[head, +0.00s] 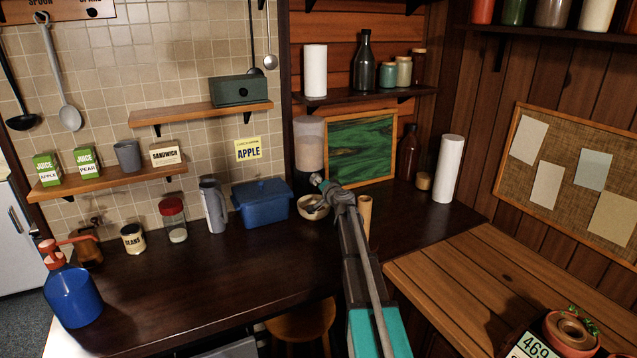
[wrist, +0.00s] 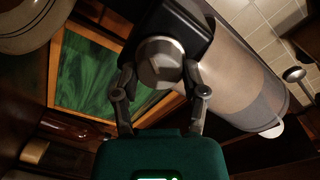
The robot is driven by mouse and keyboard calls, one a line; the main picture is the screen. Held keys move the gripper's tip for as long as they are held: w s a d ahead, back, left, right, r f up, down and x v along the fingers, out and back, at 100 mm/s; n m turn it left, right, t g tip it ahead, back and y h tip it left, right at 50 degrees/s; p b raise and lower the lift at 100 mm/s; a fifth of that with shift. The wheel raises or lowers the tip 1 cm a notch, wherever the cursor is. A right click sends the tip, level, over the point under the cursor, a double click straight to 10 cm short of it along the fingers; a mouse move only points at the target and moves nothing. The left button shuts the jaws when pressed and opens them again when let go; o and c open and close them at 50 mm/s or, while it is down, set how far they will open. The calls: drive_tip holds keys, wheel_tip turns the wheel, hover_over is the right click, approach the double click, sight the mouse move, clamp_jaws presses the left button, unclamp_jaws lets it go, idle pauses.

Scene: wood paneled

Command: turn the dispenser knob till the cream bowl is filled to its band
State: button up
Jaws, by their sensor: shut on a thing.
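The dispenser (head: 310,150) stands at the back of the dark counter, a clear cylinder with pale tan contents on a dark base. In the wrist view its cylinder (wrist: 235,85) leans across the right side. Its faceted grey knob (wrist: 160,62) sits on a black housing. My gripper (wrist: 159,72) is shut on the knob, one finger on each side; in the head view my gripper (head: 319,184) reaches the dispenser's front. The cream bowl (head: 307,213) is below, partly covered by my gripper. It also shows cut off in the wrist view (wrist: 22,38). Its fill level cannot be made out.
A blue lidded box (head: 262,203) stands left of the bowl. A tan cylinder (head: 365,212) is just right of my arm. A green framed picture (head: 361,147) leans behind.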

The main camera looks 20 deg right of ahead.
drive_tip(key=shift+w+d+m, duration=0.1)
drive_tip(key=shift+m, duration=2.1)
drive_tip(key=o, duration=1.2)
drive_tip(key=shift+c, duration=0.2)
drive_tip(key=shift+n, duration=0.3)
drive_tip(key=s+n+b, duration=0.1)
drive_tip(key=s+n, duration=1.3)
drive_tip(key=n, duration=0.2)
drive_tip(key=shift+a+t+h, duration=0.3)
drive_tip(key=shift+a+h, duration=0.1)
drive_tip(key=shift+a, duration=0.05)
